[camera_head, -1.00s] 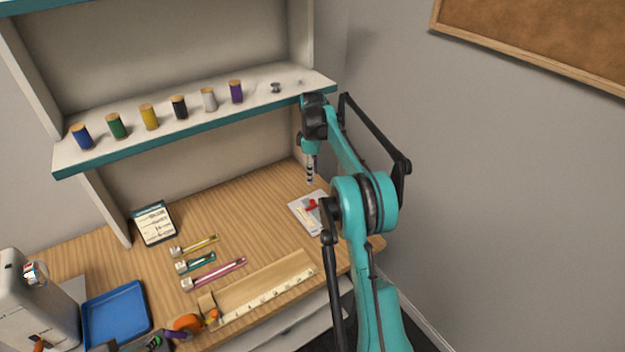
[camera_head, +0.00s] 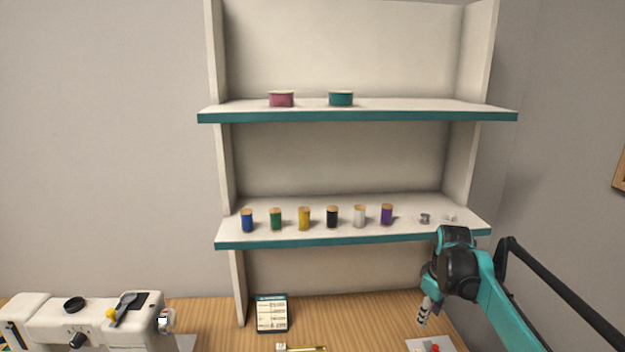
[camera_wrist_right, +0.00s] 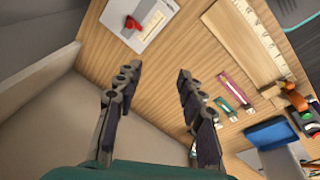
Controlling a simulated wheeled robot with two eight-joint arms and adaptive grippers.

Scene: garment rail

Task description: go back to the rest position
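My right gripper (camera_head: 424,311) hangs fingers-down above the right end of the wooden worktop, in front of the lower shelf. In the right wrist view its two dark fingers (camera_wrist_right: 159,84) stand apart with nothing between them. A white card or packet with a red item (camera_wrist_right: 140,22) lies on the worktop beyond the fingertips; its edge also shows at the bottom of the head view. My left gripper is in neither current view.
A lower shelf (camera_head: 350,237) holds several thread spools, and an upper shelf (camera_head: 420,110) holds two round tins. A white sewing machine (camera_head: 40,318) stands at left. A wooden ruler piece (camera_wrist_right: 238,42) and a blue tray (camera_wrist_right: 270,131) lie on the worktop.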

